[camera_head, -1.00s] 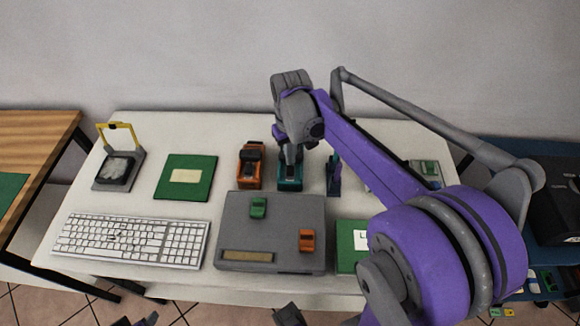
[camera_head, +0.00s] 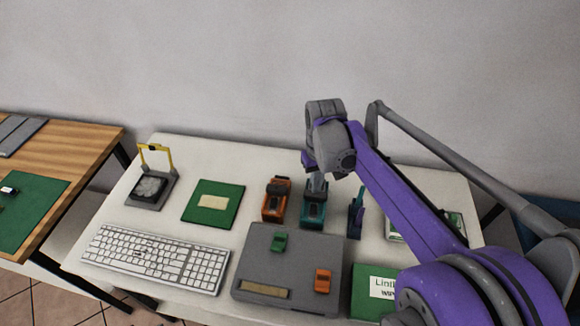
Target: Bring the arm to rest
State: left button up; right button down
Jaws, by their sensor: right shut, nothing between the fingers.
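My right arm reaches in from the lower right, over the white table (camera_head: 155,225). Its gripper (camera_head: 316,188) points down close to a teal and black device (camera_head: 313,214), in line with its back part. The fingers are shut with nothing seen between them; whether they touch the device I cannot tell. My left gripper is out of view.
An orange device (camera_head: 276,200) and an upright dark blue piece (camera_head: 356,212) flank the teal one. A grey box (camera_head: 262,265) with green (camera_head: 279,241) and orange (camera_head: 322,281) pieces lies in front. A keyboard (camera_head: 157,256), green board (camera_head: 213,203) and yellow-handled device (camera_head: 152,187) stand left.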

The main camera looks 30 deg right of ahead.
jog(key=shift+s+a, duration=0.2)
jog(key=shift+a, duration=0.15)
jog(key=s+a+f+t, duration=0.1)
jog(key=s+a, duration=0.3)
jog(key=s+a+f+n+t+p, duration=0.1)
jog(key=s+a+t, duration=0.1)
jog(key=s+a, duration=0.2)
jog(key=s+a+f+n+t, duration=0.1)
jog(key=s+a+t, duration=0.1)
jog(key=s+a, duration=0.2)
jog(key=shift+a+f, duration=0.2)
jog(key=shift+a, duration=0.1)
